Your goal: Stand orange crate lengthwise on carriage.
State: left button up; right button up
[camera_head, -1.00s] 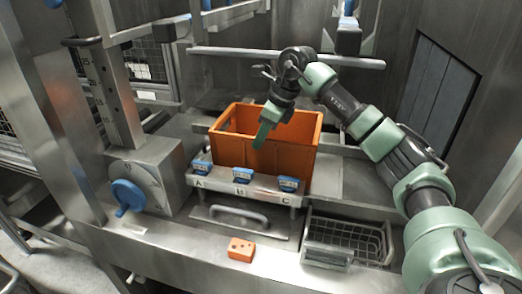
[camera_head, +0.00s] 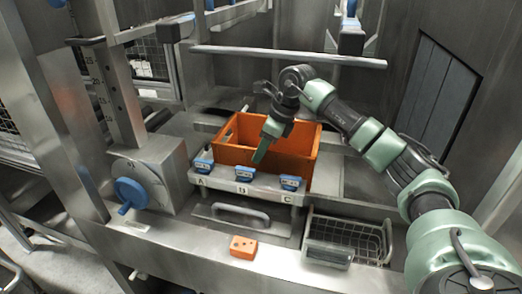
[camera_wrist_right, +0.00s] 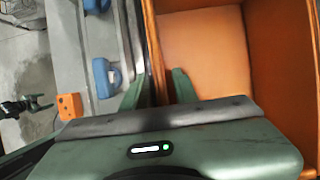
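The orange crate (camera_head: 296,140) sits upright, open top up, behind a steel ledge in the head view. I cannot tell which steel part under it is the carriage. My right gripper (camera_head: 260,156) reaches down at the crate's near wall. In the right wrist view, its two green fingers (camera_wrist_right: 160,88) stand on either side of the crate wall (camera_wrist_right: 155,50), with a gap visible on the inner side. The crate's floor (camera_wrist_right: 205,50) looks empty there. A small dark and green gripper (camera_wrist_right: 38,103), apparently my left, shows at the wrist view's left edge, too small to read.
The ledge (camera_head: 220,184), marked A, B and C, carries three blue clips. A handle (camera_head: 240,211), an orange block (camera_head: 243,247) and a wire basket (camera_head: 345,235) lie in front. A blue knob (camera_head: 131,192) is at left. A steel bar (camera_head: 290,56) crosses behind.

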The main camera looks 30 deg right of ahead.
jog(key=shift+r, duration=0.1)
jog(key=shift+d+r, duration=0.1)
jog(key=shift+r, duration=0.15)
jog(key=b+v, duration=0.1)
jog(key=v, duration=0.5)
jog(key=shift+s+r, duration=0.1)
jog(key=shift+s+d+r, duration=0.1)
jog(key=shift+r, duration=0.25)
